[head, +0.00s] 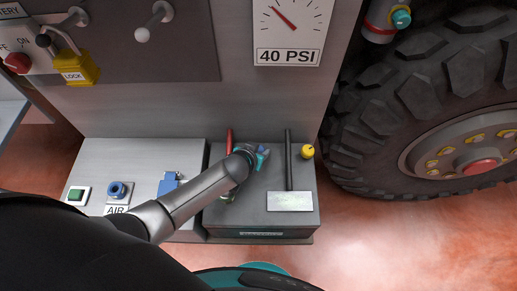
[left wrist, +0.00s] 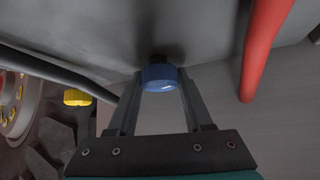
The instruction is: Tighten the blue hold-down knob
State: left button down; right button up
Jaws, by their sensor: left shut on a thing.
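The blue hold-down knob (left wrist: 159,77) sits on a dark stud against the grey box top in the left wrist view. My left gripper (left wrist: 157,92) is shut on it, one finger on each side. In the head view my left gripper (head: 259,158) is over the grey box (head: 265,205), between the red rod and the black rod. There the knob is mostly hidden by the gripper, with a bit of blue showing. My right gripper is not in view.
A red rod (head: 229,140) and a black rod (head: 289,160) flank the gripper closely. A yellow knob (head: 308,151) stands at the box's right. A large tyre (head: 385,140) is farther right. The blue air fitting (head: 117,190) is at the left.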

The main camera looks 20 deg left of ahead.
pick_arm(q)
jog(key=shift+r+m+h+p, duration=0.1)
jog(key=shift+m+h+p, duration=0.3)
jog(key=shift+m+p, duration=0.1)
jog(key=shift+m+h, duration=0.4)
jog(key=shift+m, duration=0.2)
jog(key=shift+d+m+g+h, duration=0.1)
jog(key=shift+m+g+h, duration=0.2)
jog(key=shift+m+h, duration=0.15)
jog(key=shift+m+g+h, duration=0.3)
jog(key=shift+m+h, duration=0.15)
jog(key=shift+m, duration=0.3)
jog(key=shift+c, duration=1.5)
grip_release()
jog(key=shift+s, duration=0.1)
